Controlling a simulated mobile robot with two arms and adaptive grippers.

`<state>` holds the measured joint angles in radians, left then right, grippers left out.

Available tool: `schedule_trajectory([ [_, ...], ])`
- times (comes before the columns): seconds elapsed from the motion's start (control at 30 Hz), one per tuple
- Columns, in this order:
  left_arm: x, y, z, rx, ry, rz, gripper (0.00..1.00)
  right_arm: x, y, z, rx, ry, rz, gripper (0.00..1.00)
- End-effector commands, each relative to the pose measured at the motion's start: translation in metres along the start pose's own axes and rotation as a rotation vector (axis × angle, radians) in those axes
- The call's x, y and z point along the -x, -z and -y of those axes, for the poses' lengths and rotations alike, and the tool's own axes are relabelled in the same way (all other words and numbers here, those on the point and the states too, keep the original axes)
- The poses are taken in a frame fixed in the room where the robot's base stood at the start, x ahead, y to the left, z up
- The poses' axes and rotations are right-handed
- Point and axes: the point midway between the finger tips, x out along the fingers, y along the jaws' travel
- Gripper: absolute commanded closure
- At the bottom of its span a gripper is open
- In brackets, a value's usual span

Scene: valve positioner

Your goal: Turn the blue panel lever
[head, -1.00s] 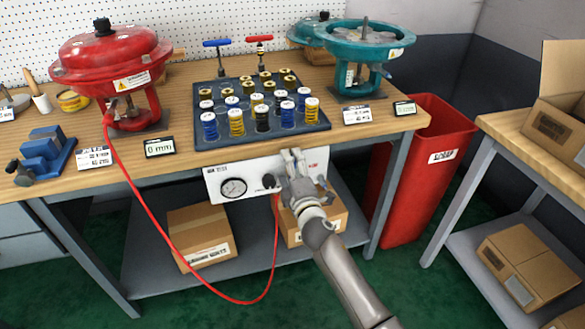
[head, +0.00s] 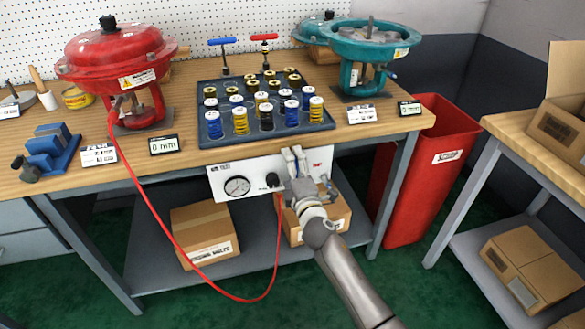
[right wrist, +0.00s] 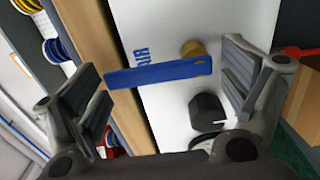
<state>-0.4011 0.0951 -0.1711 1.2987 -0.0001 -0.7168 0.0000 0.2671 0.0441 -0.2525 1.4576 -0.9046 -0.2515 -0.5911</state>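The blue lever (right wrist: 157,74) lies across the gap between the fingers of my right gripper (right wrist: 162,82) in the right wrist view. A brass stem (right wrist: 193,47) shows by its right end. Its left end is close to the left finger; I cannot tell whether they touch. The fingers are spread. In the head view my right gripper (head: 296,160) is in front of the white panel (head: 222,190) under the bench edge and hides the blue lever. The panel has a round gauge (head: 237,187) and a black knob (head: 272,179). My left gripper is not in view.
A red hose (head: 190,262) hangs from the panel and loops to the red actuator (head: 112,55). The wooden bench edge (head: 180,167) is just above the panel. Cardboard boxes (head: 205,232) stand on the shelf below. A red bin (head: 430,180) stands to the right.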

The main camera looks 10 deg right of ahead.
Motion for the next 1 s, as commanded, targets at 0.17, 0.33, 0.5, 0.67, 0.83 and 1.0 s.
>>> schedule_trajectory([
  [0.17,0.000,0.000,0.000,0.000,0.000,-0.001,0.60,0.000,0.000,0.000,-0.002,0.000,0.001,0.03],
  [0.33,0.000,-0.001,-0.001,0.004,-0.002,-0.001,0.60,0.001,0.000,0.000,-0.003,0.000,0.001,0.03],
  [0.5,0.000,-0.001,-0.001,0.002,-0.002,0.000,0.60,0.014,-0.001,0.001,-0.002,0.000,0.001,0.03],
  [0.67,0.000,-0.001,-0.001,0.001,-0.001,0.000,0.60,0.041,0.000,0.001,-0.002,0.001,-0.001,0.03],
  [0.83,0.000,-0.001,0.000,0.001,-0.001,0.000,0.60,0.075,0.000,0.001,-0.003,0.002,0.000,0.03],
  [1.0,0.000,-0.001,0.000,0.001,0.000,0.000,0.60,0.102,0.000,0.001,-0.003,0.002,0.000,0.03],
])
